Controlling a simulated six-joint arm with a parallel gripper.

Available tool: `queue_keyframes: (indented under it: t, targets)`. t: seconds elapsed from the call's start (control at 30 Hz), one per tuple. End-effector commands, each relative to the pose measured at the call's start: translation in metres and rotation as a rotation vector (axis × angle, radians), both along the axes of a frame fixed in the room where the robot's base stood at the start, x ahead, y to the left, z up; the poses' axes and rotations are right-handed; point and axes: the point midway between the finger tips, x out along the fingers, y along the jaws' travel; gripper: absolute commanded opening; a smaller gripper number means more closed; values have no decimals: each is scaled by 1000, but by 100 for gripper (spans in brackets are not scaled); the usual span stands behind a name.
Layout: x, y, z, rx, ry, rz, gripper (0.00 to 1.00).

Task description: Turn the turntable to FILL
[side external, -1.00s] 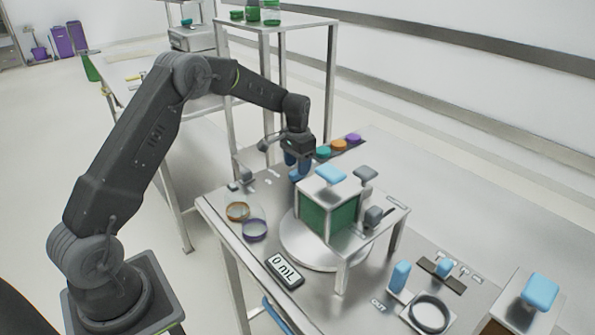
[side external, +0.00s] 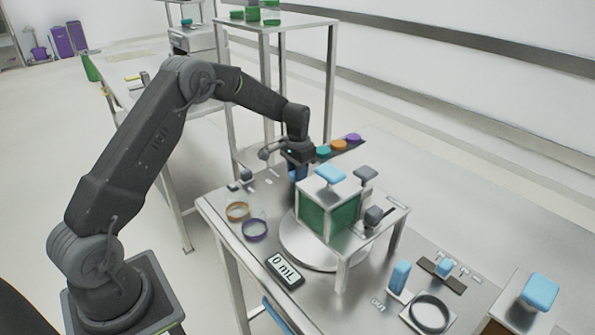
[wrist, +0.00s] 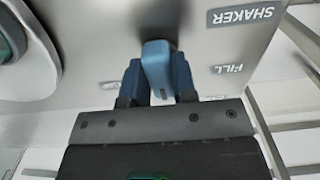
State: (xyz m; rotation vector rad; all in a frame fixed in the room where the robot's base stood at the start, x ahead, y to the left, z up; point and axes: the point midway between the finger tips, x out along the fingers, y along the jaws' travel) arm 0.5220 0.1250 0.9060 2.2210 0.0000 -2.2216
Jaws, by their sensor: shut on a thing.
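The turntable (side external: 308,251) is a round pale disc on the steel table, under a frame. A green-sided box (side external: 318,219) with a light blue top handle stands over it. My gripper (side external: 297,174) is at the far edge of the table, left of and behind the box. In the wrist view my gripper (wrist: 158,85) has its two dark blue fingers shut on a light blue handle (wrist: 157,62). The handle's lower part and its link to the turntable are hidden. The label FILL (wrist: 227,71) is on the surface to the right of the handle.
A second label, SHAKER (wrist: 246,15), is farther up in the wrist view. Two rings (side external: 254,229) and a 0 mL display (side external: 284,270) lie at the table's left. Coloured caps (side external: 338,145) sit behind my gripper. A blue block (side external: 400,275) stands at the front right.

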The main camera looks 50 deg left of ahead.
Motion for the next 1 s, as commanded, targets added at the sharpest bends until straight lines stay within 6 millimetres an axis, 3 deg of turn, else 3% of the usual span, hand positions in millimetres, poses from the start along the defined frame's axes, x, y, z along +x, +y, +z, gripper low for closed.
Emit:
queue_keyframes:
  t: [0.47, 1.0]
  targets:
    - [0, 0, 1, 0, -1, 78, 2]
    - [0, 0, 1, 0, -1, 537, 2]
